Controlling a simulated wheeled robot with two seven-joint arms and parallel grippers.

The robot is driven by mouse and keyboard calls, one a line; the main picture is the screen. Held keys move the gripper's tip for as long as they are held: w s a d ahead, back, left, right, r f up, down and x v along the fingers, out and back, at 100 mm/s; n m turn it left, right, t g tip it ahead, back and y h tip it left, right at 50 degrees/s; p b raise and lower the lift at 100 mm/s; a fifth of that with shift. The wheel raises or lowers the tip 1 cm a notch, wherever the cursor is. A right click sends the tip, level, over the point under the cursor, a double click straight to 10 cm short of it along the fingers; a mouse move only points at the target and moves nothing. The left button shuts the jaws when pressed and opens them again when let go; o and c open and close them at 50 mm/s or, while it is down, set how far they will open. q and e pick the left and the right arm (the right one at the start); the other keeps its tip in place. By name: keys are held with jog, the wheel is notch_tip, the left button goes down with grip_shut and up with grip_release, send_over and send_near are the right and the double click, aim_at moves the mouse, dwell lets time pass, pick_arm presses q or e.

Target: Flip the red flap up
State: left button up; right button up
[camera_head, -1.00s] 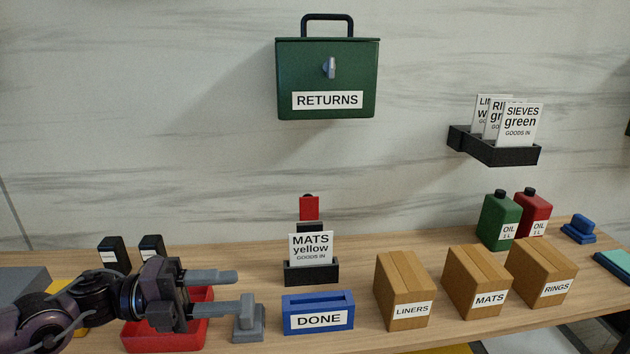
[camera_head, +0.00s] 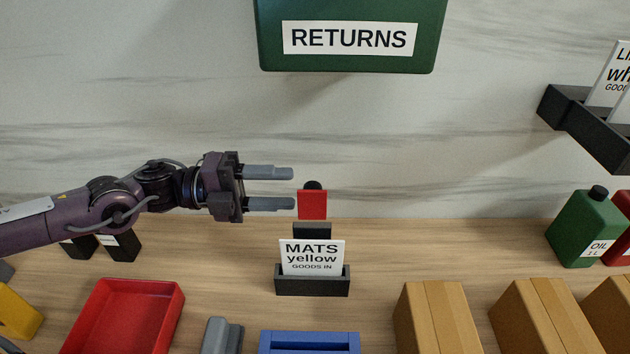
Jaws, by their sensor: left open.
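The red flap (camera_head: 312,205) hangs down on the front of a small black stand (camera_head: 312,229), behind the card holder on the table. A black knob shows at its top. My left gripper (camera_head: 288,188) is open and empty, its two grey fingers pointing right. In the picture the lower fingertip ends close to the flap's left edge; I cannot tell whether they touch. My right gripper is not in view.
A black holder (camera_head: 312,287) with a "MATS yellow" card (camera_head: 312,258) stands in front of the flap. The green RETURNS box (camera_head: 350,58) is on the wall above. A red tray (camera_head: 170,320), a blue box (camera_head: 310,343) and cardboard boxes (camera_head: 436,320) line the front.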

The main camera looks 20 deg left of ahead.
aim_at(305, 188)
pick_arm(q)
jog(key=x, duration=0.4)
jog(key=shift+w+d+r+p, duration=0.15)
jog(key=shift+d+p, duration=0.15)
jog(key=shift+p, duration=0.1)
jog(key=shift+w+d, duration=0.1)
jog(key=shift+d, duration=0.5)
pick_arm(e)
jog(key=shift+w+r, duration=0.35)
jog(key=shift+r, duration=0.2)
pick_arm(q)
jog(key=c, duration=0.9)
jog(key=shift+w+a+f+n+p, duration=0.1)
jog(key=shift+w+f+n+p, duration=0.15)
jog(key=shift+n, duration=0.35)
jog(key=shift+w+f+n+p, duration=0.15)
jog(key=shift+f+n+p, duration=0.1)
jog(key=shift+n, duration=0.35)
jog(key=shift+c, duration=0.2)
jog(key=shift+f+n, duration=0.15)
jog(key=shift+n, duration=0.15)
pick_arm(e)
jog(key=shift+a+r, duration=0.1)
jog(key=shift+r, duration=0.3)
